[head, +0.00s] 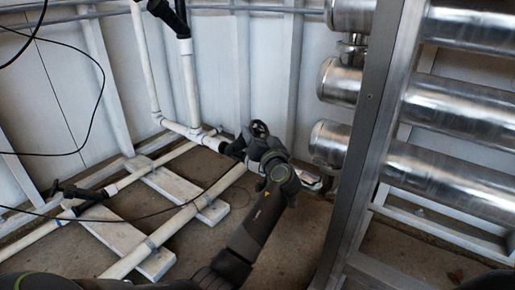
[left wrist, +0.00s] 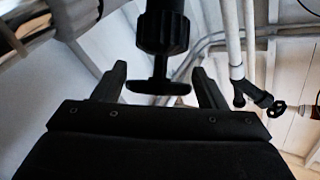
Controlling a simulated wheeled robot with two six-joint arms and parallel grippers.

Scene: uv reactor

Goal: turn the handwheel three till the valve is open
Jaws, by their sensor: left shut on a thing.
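A black handwheel (left wrist: 158,88) shows nearly edge-on in the left wrist view, below its dark ribbed valve body (left wrist: 163,32). In the head view my left gripper (head: 264,150) is at the black valve on the white pipe, near the frame's middle. My gripper and arm hide much of the valve there. I cannot read a number on the wheel. My right gripper is not in view.
Another black valve with a small wheel (left wrist: 277,109) sits on a white pipe. A metal post (head: 372,130) and steel cylinders (head: 455,105) stand close on the right. White pipes (head: 190,208) on low white blocks (head: 185,192) cross the floor. A black cable (head: 97,105) hangs at left.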

